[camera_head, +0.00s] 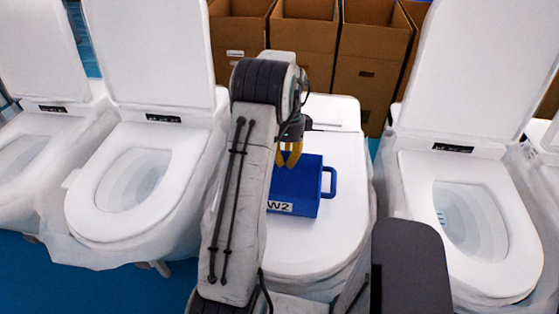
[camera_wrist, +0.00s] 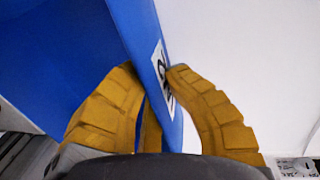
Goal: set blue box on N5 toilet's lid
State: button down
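The blue box (camera_head: 294,188) has a handle on its right side and a white label reading "W2" on its front. In the head view it is over the closed white lid (camera_head: 335,240) of the middle toilet and appears to rest on it. My gripper (camera_head: 288,158) is at the box's far side, its yellow fingers pointing down. In the wrist view my gripper (camera_wrist: 154,68) has one finger on each side of a labelled blue box wall (camera_wrist: 142,45), with both tips against it. My arm hides the box's left part. No N5 marking is readable.
Open-lid toilets stand left (camera_head: 140,185) and right (camera_head: 465,215) of the middle one. Brown cardboard boxes (camera_head: 303,40) line the back. The lid has bare room right and front of the box. Blue floor (camera_head: 70,275) shows at lower left.

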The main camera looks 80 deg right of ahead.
jog(key=shift+s+d, duration=0.1)
jog(key=shift+s, duration=0.2)
jog(key=c, duration=1.4)
grip_release()
jog(key=shift+w, duration=0.1)
jog(key=shift+d+r, duration=0.25)
jog(key=shift+r, duration=0.95)
jog(key=shift+d+r+b, duration=0.1)
jog(key=shift+r+b, duration=0.3)
jog(key=shift+b, duration=0.35)
notch_tip(320, 180, up, 9)
jog(key=d+b, duration=0.1)
jog(key=b, duration=0.2)
jog(key=shift+f, duration=0.2)
jog(key=shift+w+d, duration=0.1)
jog(key=shift+w, duration=0.05)
